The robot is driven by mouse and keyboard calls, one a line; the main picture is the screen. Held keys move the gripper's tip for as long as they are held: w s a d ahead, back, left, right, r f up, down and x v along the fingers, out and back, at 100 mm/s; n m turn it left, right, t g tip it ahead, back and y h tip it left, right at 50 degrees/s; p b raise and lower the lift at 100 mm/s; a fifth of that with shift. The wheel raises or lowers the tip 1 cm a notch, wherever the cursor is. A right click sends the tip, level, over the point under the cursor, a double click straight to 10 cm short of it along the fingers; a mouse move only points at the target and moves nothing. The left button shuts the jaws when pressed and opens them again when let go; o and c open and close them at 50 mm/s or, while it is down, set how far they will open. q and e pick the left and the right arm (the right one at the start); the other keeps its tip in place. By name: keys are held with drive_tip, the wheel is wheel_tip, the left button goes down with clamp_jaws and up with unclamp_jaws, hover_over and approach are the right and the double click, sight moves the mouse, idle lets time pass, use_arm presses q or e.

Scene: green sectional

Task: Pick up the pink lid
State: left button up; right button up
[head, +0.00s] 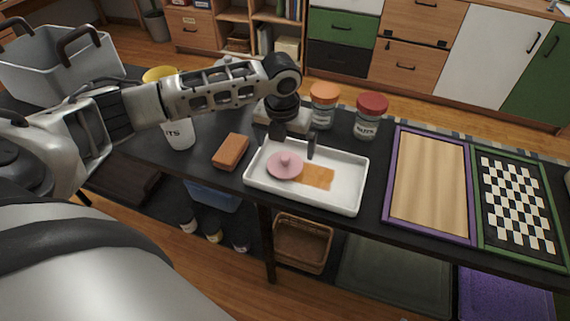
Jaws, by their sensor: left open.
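The pink lid (284,166) is a round disc with a small knob on top. It lies in the left part of a white rectangular tray (345,203) on the dark table, next to an orange-brown flat patch (318,177). My left gripper (296,147) hangs just above the lid at the tray's back edge, its fingers apart and pointing down. It holds nothing that I can see. Whether a finger touches the lid cannot be told. My right gripper does not show.
Behind the tray stand a jar with an orange lid (323,112) and a jar with a red lid (368,122). An orange-brown block (231,151) lies left of the tray. A purple-framed board (429,188) and a green-framed checkered board (515,205) lie to the right.

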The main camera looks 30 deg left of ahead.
sight(285, 157)
use_arm(q)
drive_tip(key=shift+w+a+f, duration=0.15)
drive_tip(key=shift+w+f, duration=0.05)
drive_tip(key=shift+f, duration=0.9)
drive_tip(key=shift+w+a+f, duration=0.15)
drive_tip(key=shift+w+f, duration=0.1)
drive_tip(key=shift+f, duration=0.9)
drive_tip(key=shift+w+a+f, duration=0.15)
drive_tip(key=shift+w+f, duration=0.05)
drive_tip(key=shift+f, duration=0.9)
drive_tip(key=c, duration=0.9)
